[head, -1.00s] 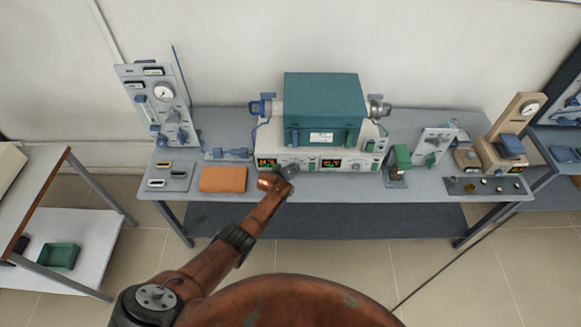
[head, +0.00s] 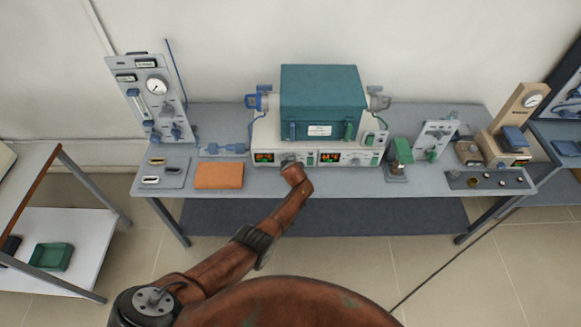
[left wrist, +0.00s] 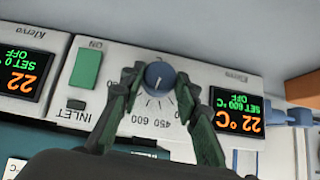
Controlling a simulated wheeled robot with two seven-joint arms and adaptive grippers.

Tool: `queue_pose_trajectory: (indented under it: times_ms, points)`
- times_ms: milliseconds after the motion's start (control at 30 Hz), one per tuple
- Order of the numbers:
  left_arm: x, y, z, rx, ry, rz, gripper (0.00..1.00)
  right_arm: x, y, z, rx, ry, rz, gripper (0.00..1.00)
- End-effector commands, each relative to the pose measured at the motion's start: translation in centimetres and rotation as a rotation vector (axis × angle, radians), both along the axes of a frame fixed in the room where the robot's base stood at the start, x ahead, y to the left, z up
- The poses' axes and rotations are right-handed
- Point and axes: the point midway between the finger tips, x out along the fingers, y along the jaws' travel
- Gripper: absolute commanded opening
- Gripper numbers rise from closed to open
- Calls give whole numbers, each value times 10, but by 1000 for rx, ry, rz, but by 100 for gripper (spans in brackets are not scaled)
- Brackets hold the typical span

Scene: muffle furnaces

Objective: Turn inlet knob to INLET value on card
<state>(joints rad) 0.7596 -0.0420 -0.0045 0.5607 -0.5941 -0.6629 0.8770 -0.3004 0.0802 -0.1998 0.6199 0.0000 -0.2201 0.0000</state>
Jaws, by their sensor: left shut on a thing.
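The blue-grey inlet knob (left wrist: 158,75) sits on the white control panel (left wrist: 120,100), upside down in the left wrist view, with a pale pointer line and a printed scale showing 450 and 600. My left gripper (left wrist: 158,85) is shut on the knob, one dark finger on each side. INLET is printed near it. An orange and green display (left wrist: 237,115) beside it reads 22 °C, SET 600 °C, OFF. In the head view my left gripper (head: 291,163) is at the panel front, largely hidden by my arm. A white card (head: 319,130) on the teal furnace is too small to read.
A green switch (left wrist: 86,68) marked ON is close to the knob. A second display (left wrist: 20,80) reads SET 0, OFF. An orange block (head: 219,176) lies left of the panel. A green clamp-like device (head: 400,155) stands to its right. The front bench strip is mostly clear.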

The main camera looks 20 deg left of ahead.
Motion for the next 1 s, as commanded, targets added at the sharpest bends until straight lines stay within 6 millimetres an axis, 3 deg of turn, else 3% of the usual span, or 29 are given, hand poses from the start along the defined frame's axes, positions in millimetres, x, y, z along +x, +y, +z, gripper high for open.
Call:
queue_pose_trajectory:
  times_ms: [500, 533, 600, 1000]
  points:
    - [0, -1, 1, 21, 5, -1, 5, 0, 0, -3, 0, 0, 0, 40]
    - [1, -1, 1, 21, 5, -1, 30, 0, 0, -3, 0, 1, 0, 40]
    - [1, -1, 1, 20, 5, -2, 35, 0, 0, -3, 0, 0, 0, 40]
    - [-1, -2, 2, 20, 6, -1, 37, 1, -1, -3, -1, 0, 1, 40]
